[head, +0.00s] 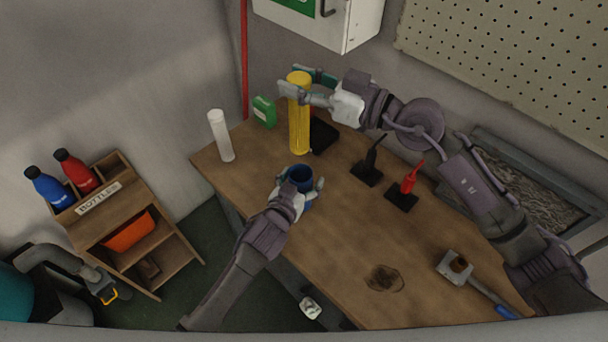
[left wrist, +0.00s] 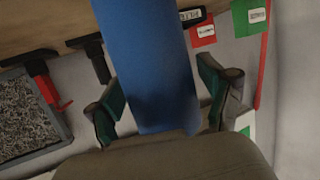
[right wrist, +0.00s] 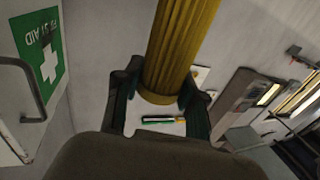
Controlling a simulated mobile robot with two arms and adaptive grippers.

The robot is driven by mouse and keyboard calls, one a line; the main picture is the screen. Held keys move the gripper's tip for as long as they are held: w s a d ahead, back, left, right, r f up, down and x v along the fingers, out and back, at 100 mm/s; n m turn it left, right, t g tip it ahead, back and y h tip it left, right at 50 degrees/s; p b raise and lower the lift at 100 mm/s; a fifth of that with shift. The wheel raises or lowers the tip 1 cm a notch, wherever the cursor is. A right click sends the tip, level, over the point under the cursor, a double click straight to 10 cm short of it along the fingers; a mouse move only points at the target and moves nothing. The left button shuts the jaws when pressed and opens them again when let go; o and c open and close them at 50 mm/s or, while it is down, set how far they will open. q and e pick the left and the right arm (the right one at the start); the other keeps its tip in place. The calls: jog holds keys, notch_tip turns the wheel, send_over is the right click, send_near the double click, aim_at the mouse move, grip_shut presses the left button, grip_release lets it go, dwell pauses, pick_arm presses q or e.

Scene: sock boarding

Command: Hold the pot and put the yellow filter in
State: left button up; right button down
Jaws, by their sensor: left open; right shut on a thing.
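The yellow filter (head: 299,125) is a tall ribbed cylinder. My right gripper (head: 306,84) is shut on its upper end and holds it upright; the filter (right wrist: 178,50) also fills the upper middle of the right wrist view. Whether its lower end touches the table cannot be told. The blue pot (head: 301,174) stands near the table's front edge, with its dark open top facing up. My left gripper (head: 301,190) is open with its fingers around the pot. In the left wrist view the blue pot (left wrist: 150,65) lies between the two fingers.
A shelf unit (head: 125,225) stands left.

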aim_at(308, 139)
pick_arm(q)
jog(key=shift+x, duration=0.8)
jog(key=shift+c, duration=0.4)
jog(key=c, duration=1.2)
jog(key=shift+o, duration=0.2)
pick_arm(e)
jog(key=shift+f, duration=6.5)
jog(key=c, duration=0.6)
grip_release()
